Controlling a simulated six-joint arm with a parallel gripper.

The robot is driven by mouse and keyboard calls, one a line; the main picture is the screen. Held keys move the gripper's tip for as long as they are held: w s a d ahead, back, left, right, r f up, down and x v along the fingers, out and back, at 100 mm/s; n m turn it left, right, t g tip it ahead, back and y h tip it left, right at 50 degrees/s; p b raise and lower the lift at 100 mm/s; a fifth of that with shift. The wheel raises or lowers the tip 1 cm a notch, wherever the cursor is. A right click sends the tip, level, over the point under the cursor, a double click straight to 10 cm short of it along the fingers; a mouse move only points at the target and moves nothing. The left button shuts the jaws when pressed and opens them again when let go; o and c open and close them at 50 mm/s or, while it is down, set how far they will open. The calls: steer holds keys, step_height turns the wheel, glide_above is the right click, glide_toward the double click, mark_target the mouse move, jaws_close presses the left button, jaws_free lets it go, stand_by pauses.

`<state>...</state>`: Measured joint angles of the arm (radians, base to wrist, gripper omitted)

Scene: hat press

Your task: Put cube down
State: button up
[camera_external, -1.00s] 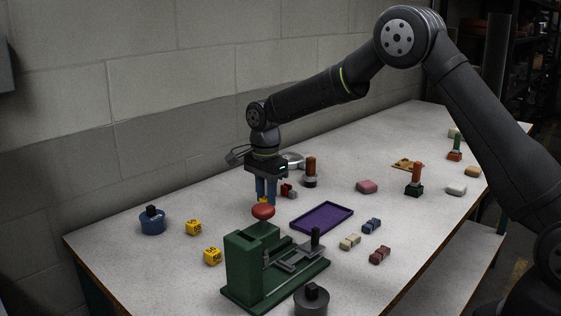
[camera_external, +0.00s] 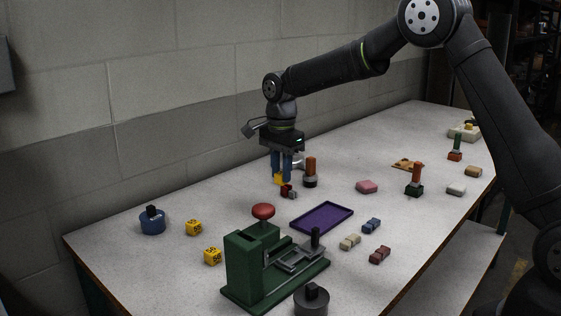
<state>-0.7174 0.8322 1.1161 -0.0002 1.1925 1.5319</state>
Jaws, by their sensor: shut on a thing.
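My gripper (camera_external: 281,175) points down with its blue fingers shut on a yellow cube (camera_external: 280,180). The cube is behind the green press and left of the dark-based piece with a brown handle. A small red and grey piece (camera_external: 288,191) shows just below and to the right of the cube. I cannot tell whether the cube touches it or the table. Two other yellow cubes with dark markings, one farther back (camera_external: 194,228) and one nearer (camera_external: 213,256), sit on the table at the left.
The green press (camera_external: 252,262) with a red knob (camera_external: 263,211) stands in front. A purple tray (camera_external: 322,217) lies to its right. A blue round pot (camera_external: 152,222) is at the left. A brown-handled piece (camera_external: 310,172) stands close right of my gripper. Bare table lies left of my gripper.

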steer(key=w+d+r, duration=0.2)
steer(key=d+r, duration=0.3)
steer(key=d, duration=0.2)
steer(key=n, duration=0.9)
glide_above(434, 196)
step_height(434, 196, down, 8)
steer(key=shift+s+r, duration=0.1)
steer(key=shift+s, duration=0.05)
